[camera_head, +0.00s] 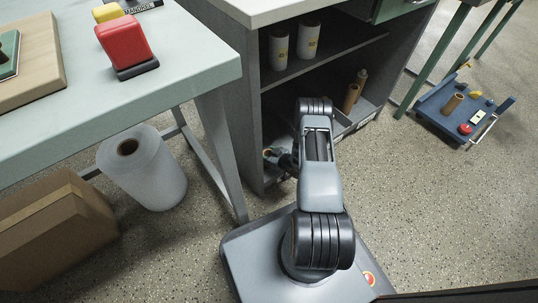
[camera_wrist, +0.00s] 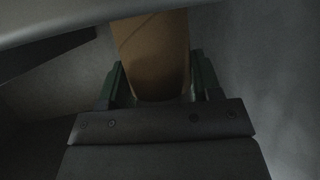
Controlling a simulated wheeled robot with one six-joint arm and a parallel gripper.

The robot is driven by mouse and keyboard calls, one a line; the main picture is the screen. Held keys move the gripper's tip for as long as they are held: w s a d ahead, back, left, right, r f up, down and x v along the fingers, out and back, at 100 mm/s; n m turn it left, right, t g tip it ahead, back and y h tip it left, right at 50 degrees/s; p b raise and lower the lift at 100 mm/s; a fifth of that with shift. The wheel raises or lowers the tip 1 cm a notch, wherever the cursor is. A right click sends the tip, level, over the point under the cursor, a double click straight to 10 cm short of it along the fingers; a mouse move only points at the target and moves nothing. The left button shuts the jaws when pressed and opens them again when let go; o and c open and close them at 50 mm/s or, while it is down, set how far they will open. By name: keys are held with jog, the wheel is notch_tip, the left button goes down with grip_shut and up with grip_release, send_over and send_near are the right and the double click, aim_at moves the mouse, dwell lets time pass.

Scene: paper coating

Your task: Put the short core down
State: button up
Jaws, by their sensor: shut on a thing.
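A brown cardboard core (camera_wrist: 152,50) fills the space between the green fingers of my gripper (camera_wrist: 158,82) in the wrist view. My gripper is shut on it. In the head view my gripper (camera_head: 284,160) reaches into the lower left opening of the grey cabinet (camera_head: 247,110), and a small tan end of the core (camera_head: 268,153) shows at its tip. My arm hides part of the cabinet's lower compartment. Whether the core touches the cabinet floor cannot be told.
More brown cores (camera_head: 350,98) stand on the cabinet's right side. Two white rolls (camera_head: 309,40) stand on the upper shelf. A blue cart (camera_head: 432,101) is at the right. A white roll (camera_head: 145,170) and a carton (camera_head: 57,232) are under the table (camera_head: 190,72) at the left.

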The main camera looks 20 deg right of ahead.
jog(key=o, duration=0.9)
jog(key=shift+f, duration=0.1)
jog(key=shift+s+d+r, duration=0.1)
jog(key=shift+s+r, duration=0.1)
jog(key=shift+r, duration=0.15)
jog(key=p+v, duration=0.5)
jog(key=v, duration=0.6)
jog(key=shift+s+d, duration=0.1)
jog(key=shift+s, duration=0.1)
